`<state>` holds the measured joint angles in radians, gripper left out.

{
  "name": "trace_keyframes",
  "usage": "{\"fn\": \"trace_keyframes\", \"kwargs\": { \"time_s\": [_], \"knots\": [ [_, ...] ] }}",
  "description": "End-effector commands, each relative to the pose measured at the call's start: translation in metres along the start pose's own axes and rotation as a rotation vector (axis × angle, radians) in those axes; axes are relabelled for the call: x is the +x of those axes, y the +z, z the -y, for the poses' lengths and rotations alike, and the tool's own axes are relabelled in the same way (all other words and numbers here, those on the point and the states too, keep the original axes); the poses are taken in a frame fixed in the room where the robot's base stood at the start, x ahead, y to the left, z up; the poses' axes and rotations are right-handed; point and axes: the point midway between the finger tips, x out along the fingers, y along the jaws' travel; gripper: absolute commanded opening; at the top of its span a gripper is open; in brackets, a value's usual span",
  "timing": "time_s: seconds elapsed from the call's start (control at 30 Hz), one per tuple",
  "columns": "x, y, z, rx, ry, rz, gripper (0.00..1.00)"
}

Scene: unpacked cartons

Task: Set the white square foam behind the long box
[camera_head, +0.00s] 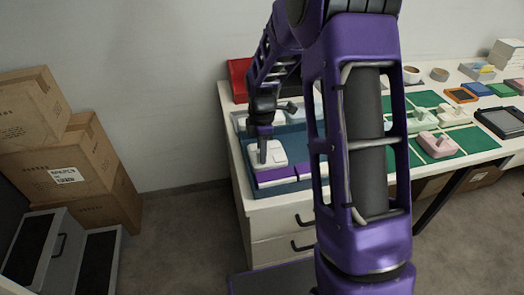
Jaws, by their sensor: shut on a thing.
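My gripper (263,152) is at the left end of the table, pointing down. It is shut on a white, roughly square block (275,153), which looks like the white square foam. The foam is in or just over a teal tray (248,177); I cannot tell whether it touches the tray. A long box with a purple side and pale top (276,177) lies along the tray's near side, just in front of the foam. My arm hides the right part of the tray and perhaps the end of the long box.
A red box (238,78) stands at the table's back left. Green mats (467,140) to the right hold pale green, cream and pink blocks (436,144). Cartons (70,165) are piled on the left.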

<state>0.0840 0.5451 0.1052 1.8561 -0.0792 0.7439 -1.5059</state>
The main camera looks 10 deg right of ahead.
Motion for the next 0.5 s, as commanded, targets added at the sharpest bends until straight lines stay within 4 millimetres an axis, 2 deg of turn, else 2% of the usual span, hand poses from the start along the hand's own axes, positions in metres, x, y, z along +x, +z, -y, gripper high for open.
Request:
{"fn": "trace_keyframes", "kwargs": {
  "time_s": [0.2, 0.23, 0.3, 0.4, 0.5],
  "knots": [
    [0.0088, 0.0001, 0.0002, 0.0, -0.001, 0.0, 0.0],
    [0.0084, 0.0, 0.0001, 0.0, -0.001, 0.0, 0.23],
    [0.0077, 0.0, 0.0001, 0.0, 0.0, 0.0, 0.36],
    [0.0077, 0.0, 0.0002, 0.0, 0.0, 0.0, 0.54],
    [0.0077, 0.0, 0.0001, 0.0, 0.0, 0.0, 0.56]
  ]
}}
